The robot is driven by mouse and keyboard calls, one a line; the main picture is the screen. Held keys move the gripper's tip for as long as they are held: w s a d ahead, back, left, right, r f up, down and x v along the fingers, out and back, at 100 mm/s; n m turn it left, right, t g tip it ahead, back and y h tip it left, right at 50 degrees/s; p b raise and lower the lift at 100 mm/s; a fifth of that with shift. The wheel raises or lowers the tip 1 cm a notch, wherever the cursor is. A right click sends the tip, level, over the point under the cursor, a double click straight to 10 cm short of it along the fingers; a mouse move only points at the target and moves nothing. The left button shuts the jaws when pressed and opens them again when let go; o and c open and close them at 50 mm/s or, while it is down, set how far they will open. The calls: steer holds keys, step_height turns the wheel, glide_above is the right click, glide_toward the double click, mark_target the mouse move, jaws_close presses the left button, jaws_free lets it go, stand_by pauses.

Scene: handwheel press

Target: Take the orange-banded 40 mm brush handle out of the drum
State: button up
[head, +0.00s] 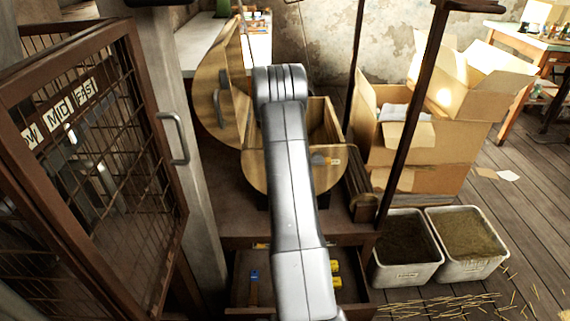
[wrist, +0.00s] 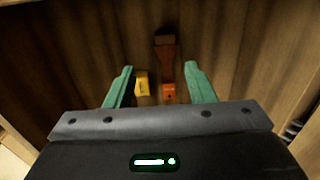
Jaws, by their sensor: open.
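The wooden drum (head: 328,120) stands open in the head view, its round lid (head: 213,98) swung up at the left. In the wrist view, its slatted wooden inside (wrist: 75,60) fills most of the picture. A reddish-brown handle with a bright orange end (wrist: 168,92) lies inside, its darker far end pointing away. A small yellow piece (wrist: 141,84) lies just left of it. My gripper (wrist: 158,69) is open, with its two green fingers on either side of both pieces in the picture. No contact shows. My arm hides the gripper in the head view.
A mesh door (head: 95,150) with a handle stands at the left. Below the drum, an open drawer (head: 300,300) holds a blue-ended tool and yellow pieces. A dark post (head: 410,120), cardboard boxes (head: 425,160) and two sawdust bins (head: 468,245) stand at the right.

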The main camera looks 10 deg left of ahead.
steer(key=f, duration=0.3)
steer(key=w+f+b, duration=0.1)
steer(key=f, duration=0.2)
steer(key=a+f+b, duration=0.1)
steer(key=f, duration=0.2)
steer(key=shift+w+f, duration=0.3)
steer(key=shift+f, duration=0.05)
steer(key=shift+w+f+b, duration=0.2)
steer(key=shift+f+b, duration=0.6)
steer(key=shift+f, duration=2.25)
steer(key=shift+r, duration=0.1)
steer(key=c, duration=0.6)
